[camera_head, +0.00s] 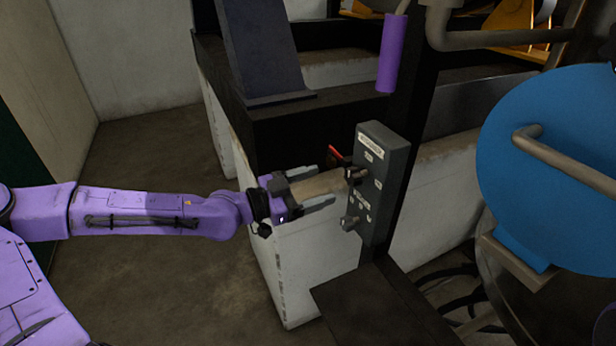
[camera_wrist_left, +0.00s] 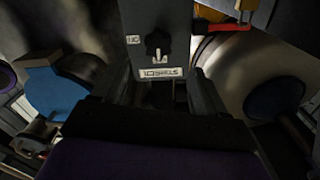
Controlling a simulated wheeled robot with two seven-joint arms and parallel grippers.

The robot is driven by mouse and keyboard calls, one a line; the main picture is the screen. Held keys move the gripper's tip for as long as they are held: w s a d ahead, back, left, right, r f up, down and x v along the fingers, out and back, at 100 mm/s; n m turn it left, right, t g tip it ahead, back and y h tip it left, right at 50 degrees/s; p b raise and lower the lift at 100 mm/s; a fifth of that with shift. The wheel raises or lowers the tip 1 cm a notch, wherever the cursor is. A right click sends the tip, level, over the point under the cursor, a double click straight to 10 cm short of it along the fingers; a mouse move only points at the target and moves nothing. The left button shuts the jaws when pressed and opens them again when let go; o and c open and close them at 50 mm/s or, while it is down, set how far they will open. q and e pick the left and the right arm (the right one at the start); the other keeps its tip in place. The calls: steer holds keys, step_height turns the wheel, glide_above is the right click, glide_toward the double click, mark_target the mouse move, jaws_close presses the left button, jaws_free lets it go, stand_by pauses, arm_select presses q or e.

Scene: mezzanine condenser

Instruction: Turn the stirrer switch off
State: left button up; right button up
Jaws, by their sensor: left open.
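A grey switch box (camera_head: 384,190) stands upright on a dark post, with an upper knob (camera_head: 354,174) and a lower knob (camera_head: 350,222) on its face. Small pale labels are too blurred to read, so I cannot tell which knob is the stirrer switch. My left gripper (camera_head: 326,187) is open and empty, its fingers pointing at the box at a height between the two knobs, apparently short of them. In the left wrist view, a dark knob (camera_wrist_left: 157,43) and a label (camera_wrist_left: 161,73) on the box show between the fingers. My right gripper is out of view.
A red lever (camera_head: 336,152) sits just left of the box. A blue round cover (camera_head: 555,150) with a bar handle stands at the right. A purple cylinder (camera_head: 392,55) hangs above the box. A white plinth (camera_head: 300,255) is below the gripper. Floor at the left is clear.

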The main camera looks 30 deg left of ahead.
arm_select(q)
steer(key=shift+p+v, duration=0.75)
steer(key=shift+p, duration=0.35)
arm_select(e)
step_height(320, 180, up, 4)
arm_select(q)
steer(key=shift+d, duration=0.15)
steer(key=shift+r, duration=0.1)
